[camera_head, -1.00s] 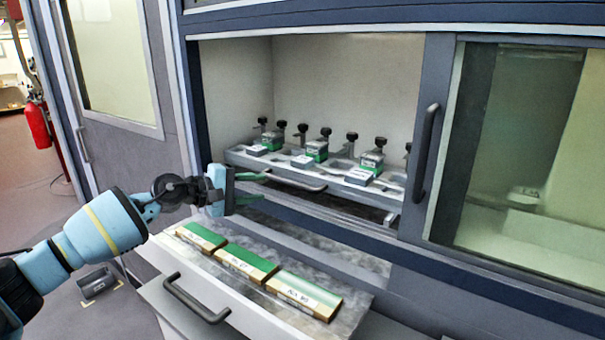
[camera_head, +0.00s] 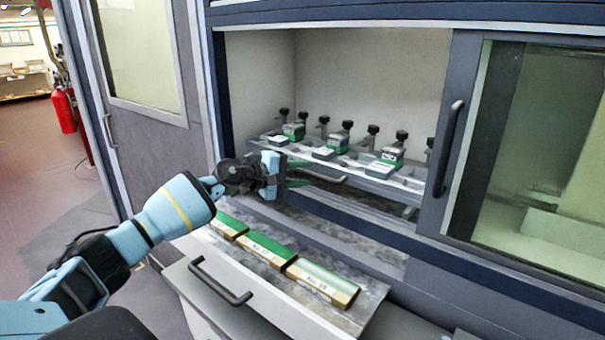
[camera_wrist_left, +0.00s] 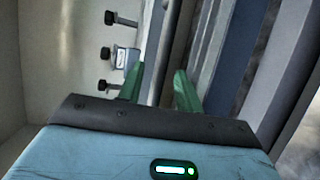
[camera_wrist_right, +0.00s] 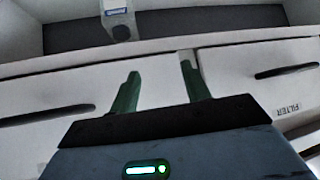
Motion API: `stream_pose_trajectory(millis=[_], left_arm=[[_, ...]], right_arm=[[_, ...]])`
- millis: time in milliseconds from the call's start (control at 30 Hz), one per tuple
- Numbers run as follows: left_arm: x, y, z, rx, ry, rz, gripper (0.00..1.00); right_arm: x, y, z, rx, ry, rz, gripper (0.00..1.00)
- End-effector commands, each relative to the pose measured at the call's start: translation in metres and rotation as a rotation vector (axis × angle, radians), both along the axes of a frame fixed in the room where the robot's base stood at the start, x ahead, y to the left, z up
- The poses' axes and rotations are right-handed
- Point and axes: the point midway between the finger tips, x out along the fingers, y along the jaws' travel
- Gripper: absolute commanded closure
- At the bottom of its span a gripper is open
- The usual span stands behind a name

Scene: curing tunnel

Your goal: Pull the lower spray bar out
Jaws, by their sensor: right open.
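A grey rack (camera_head: 352,160) with several black-knobbed clamps sits inside the open chamber.
Below the opening, a pulled-out drawer (camera_head: 218,292) with a black handle carries several green-topped boxes (camera_head: 268,248). A sliding glass door (camera_head: 530,150) covers the chamber's right side. A red extinguisher (camera_head: 64,110) hangs at the far left. A drawer labelled FILTER (camera_wrist_right: 262,82) is in the right wrist view.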

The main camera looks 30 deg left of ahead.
Motion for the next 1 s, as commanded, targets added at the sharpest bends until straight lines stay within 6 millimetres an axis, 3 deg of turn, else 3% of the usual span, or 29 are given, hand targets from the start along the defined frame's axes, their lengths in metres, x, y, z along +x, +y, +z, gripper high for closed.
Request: stream_pose_trajectory(millis=[400,700,1000], left_arm=[[0.0075,-0.0042,-0.002,0.001,0.0,0.0,0.65],[0.0073,-0.004,-0.0019,0.001,0.0,0.0,1.0],[0.0073,-0.0035,-0.0023,0.001,0.0,0.0,1.0]], right_arm=[[-0.0002,-0.003,-0.0006,-0.008,-0.001,0.005,0.53],[0.0011,-0.003,0.0014,-0.007,-0.005,0.005,0.53],[0.0008,-0.0028,0.0012,-0.007,-0.004,0.004,0.53]])
